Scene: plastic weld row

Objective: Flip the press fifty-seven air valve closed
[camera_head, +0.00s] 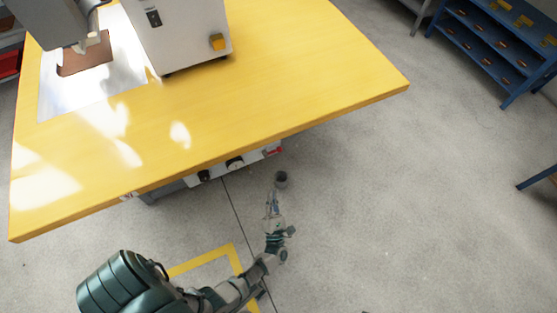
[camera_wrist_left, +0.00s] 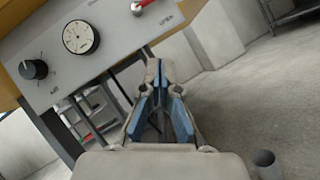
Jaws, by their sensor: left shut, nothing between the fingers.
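The air valve's red lever (camera_wrist_left: 143,3) shows at the top edge of the left wrist view, on a silver pivot (camera_wrist_left: 137,11) on a grey control panel (camera_wrist_left: 118,25). Its far end is cut off there. In the head view the red part (camera_head: 274,150) sits at the right end of the panel under the table edge. My left gripper (camera_wrist_left: 152,62) is shut and empty, below the valve and apart from it. It also shows in the head view (camera_head: 272,193), in front of the table over the floor. My right gripper is out of view.
The panel also carries a black knob (camera_wrist_left: 33,69) and a round gauge (camera_wrist_left: 80,37). The yellow table (camera_head: 290,60) overhangs it and bears a grey machine (camera_head: 180,35). A small grey cylinder (camera_head: 282,179) is near my left gripper. Open floor lies to the right.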

